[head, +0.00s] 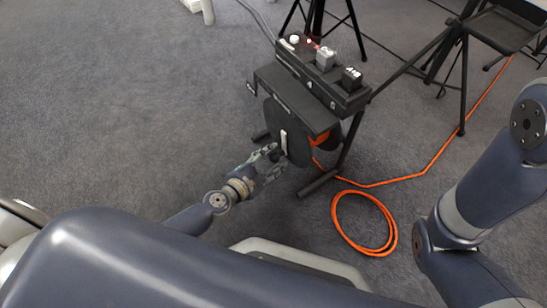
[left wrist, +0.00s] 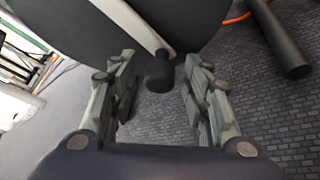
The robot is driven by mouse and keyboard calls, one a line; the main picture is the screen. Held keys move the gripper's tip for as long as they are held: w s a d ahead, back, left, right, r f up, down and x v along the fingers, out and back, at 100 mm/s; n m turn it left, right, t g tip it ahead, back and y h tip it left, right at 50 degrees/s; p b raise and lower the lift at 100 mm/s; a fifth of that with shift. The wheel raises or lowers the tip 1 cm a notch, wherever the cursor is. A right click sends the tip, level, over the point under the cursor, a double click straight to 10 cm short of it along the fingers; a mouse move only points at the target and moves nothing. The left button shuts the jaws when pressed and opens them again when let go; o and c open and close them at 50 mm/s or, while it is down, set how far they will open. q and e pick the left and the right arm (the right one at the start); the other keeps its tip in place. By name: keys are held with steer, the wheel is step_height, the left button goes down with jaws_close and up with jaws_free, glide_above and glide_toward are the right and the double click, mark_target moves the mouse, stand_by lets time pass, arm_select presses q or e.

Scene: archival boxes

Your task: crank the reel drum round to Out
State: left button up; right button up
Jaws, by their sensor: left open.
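The reel drum (head: 293,135) is a dark disc under a black housing on a floor stand, with orange cable on it. A pale crank arm (head: 284,142) runs down its face; it also shows in the left wrist view (left wrist: 128,18) in front of the dark disc. The crank's black knob (left wrist: 159,74) sits between the fingertips of my left gripper (head: 273,161), with gaps on both sides. My left gripper is open and holds nothing. I cannot read any Out mark. My right gripper is out of view.
A black control box (head: 322,75) with several blocks and buttons tops the stand. Orange cable (head: 364,222) lies coiled on the carpet and trails right. Black stand legs (head: 318,184) flank the drum. A black chair (head: 500,27) stands back right. The carpet at left is clear.

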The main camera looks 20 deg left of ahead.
arm_select(q)
steer(key=shift+w+d+f, duration=0.15)
steer(key=shift+w, duration=0.2)
